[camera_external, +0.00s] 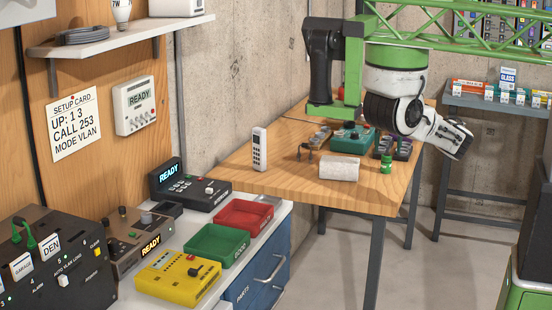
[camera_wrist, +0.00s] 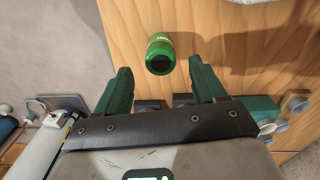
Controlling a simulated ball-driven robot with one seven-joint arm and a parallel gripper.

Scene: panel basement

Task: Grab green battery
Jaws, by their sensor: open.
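The green battery (camera_wrist: 160,52) is a short green cylinder with a dark round end facing the wrist camera. In the external view the battery (camera_external: 386,164) stands near the right front corner of the wooden table. My gripper (camera_wrist: 159,70) is open and empty, with its two green fingers spread apart. In the wrist view the battery shows between and just beyond the fingertips; I cannot tell the exact gap. In the external view my wrist is to the right of the battery and above it, and the fingers are hard to make out.
On the wooden table (camera_external: 283,180) a pale roll (camera_external: 339,168) lies left of the battery. A teal box (camera_external: 352,138) and dark small items (camera_external: 403,150) sit behind. A white remote (camera_external: 259,149) stands further left. The table's front edge is close to the battery.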

